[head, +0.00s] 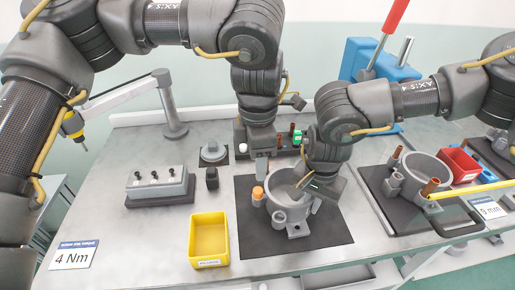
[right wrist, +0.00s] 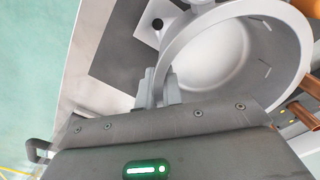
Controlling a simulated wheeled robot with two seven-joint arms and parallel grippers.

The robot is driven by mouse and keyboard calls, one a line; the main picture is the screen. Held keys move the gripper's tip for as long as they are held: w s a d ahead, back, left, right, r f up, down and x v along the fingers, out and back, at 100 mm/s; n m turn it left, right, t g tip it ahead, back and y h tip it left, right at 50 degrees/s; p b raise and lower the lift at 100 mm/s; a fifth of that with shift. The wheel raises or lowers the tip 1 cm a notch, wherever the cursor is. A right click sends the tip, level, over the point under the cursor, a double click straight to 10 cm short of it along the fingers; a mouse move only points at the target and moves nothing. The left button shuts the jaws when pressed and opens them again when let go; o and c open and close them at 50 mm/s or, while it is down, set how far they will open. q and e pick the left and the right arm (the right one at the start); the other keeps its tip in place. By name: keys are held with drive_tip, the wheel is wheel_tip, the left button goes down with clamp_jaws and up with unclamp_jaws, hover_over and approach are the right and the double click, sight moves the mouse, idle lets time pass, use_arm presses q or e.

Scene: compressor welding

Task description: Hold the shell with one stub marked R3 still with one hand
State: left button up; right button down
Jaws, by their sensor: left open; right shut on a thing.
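A grey cylindrical shell (head: 290,211) stands upright and open-topped on a dark mat in the middle of the table. It fills the upper right of the right wrist view (right wrist: 280,104), where copper tubes show beside it. I cannot read an R3 mark on it. My right gripper (head: 312,194) is shut on the shell's wall; its grey fingers (right wrist: 168,92) meet the wall at its left side in the right wrist view. An orange cap (head: 258,193) sits at the shell's left. My left gripper (head: 261,164) is open and hangs above and behind the shell, apart from it.
A yellow bin (head: 209,240) stands left of the mat (head: 262,235). A grey switch box (head: 157,184) and a "4 Nm" sign (head: 73,255) are further left. A second shell (head: 426,172) with copper stubs and a red bin (head: 460,165) stand at right.

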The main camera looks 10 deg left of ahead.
sight(258, 189)
use_arm(q)
wheel_tip(258, 189, down, 9)
drive_tip(key=shift+f, duration=0.1)
idle(0.3)
clamp_jaws()
drive_tip(key=c, duration=0.8)
unclamp_jaws()
clamp_jaws()
drive_tip(key=shift+r, duration=0.4)
drive_tip(key=shift+r, duration=1.8)
